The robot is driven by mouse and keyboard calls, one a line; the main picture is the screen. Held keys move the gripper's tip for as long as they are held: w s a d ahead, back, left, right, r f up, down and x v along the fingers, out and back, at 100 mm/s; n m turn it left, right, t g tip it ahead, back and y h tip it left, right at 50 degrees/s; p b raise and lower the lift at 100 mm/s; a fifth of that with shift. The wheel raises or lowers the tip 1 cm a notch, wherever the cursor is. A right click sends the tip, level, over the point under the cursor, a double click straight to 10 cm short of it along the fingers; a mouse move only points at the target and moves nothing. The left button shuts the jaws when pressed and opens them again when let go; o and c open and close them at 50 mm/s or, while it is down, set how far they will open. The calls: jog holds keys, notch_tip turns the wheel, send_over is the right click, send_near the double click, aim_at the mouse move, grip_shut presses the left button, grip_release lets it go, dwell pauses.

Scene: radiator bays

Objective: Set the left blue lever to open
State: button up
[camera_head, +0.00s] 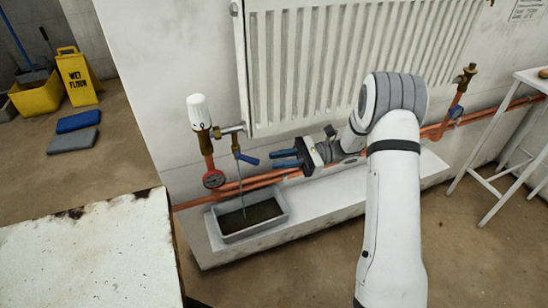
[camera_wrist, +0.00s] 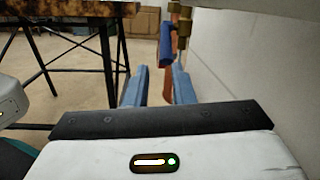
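The left blue lever (camera_head: 248,159) sits on a small brass valve below the white thermostatic head, sticking out to the right and slightly down. In the wrist view the blue lever (camera_wrist: 167,52) hangs from the brass fitting, just beyond my fingertips and closer to the right finger. My gripper (camera_head: 273,159) has blue fingers pointing left at the lever. The wrist view shows the fingers (camera_wrist: 158,80) apart with nothing held between them. I cannot tell whether a finger touches the lever. Another blue lever (camera_head: 456,112) is on the right valve.
A grey tray (camera_head: 224,237) with dark contents stands on the ledge under the left valve; a thin line runs down into it. Copper pipes (camera_head: 190,203) and the radiator (camera_head: 330,60) are close behind my gripper. A rusty-edged table (camera_head: 90,250) stands front left.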

jog(key=s+r+n+h, duration=0.1)
jog(key=s, duration=0.1)
jog(key=s+r+h, duration=0.1)
jog(key=s, duration=0.1)
jog(key=s+r+n+h, duration=0.1)
jog(key=s+h, duration=0.1)
jog(key=shift+n+g, duration=0.3)
grip_shut()
jog(key=s+d+r+n+t+h, duration=0.2)
jog(key=s+d+n+t+h, duration=0.25)
jog(key=s+d+h, duration=0.35)
jog(key=s+d+r+n+t+h, duration=0.25)
jog(key=s+d+n+h, duration=0.3)
jog(key=s, duration=0.35)
jog(key=m+t+y+p, duration=0.4)
jog(key=m+y, duration=0.5)
jog(key=m, duration=0.7)
send_near(254, 160)
jog(key=shift+g, duration=0.3)
jog(key=b+x, duration=0.1)
jog(key=x, duration=0.2)
jog(key=b+x, duration=0.1)
jog(key=x, duration=0.3)
jog(key=shift+w+r+b, duration=0.15)
jog(key=shift+w+b, duration=0.05)
jog(key=shift+b, duration=0.15)
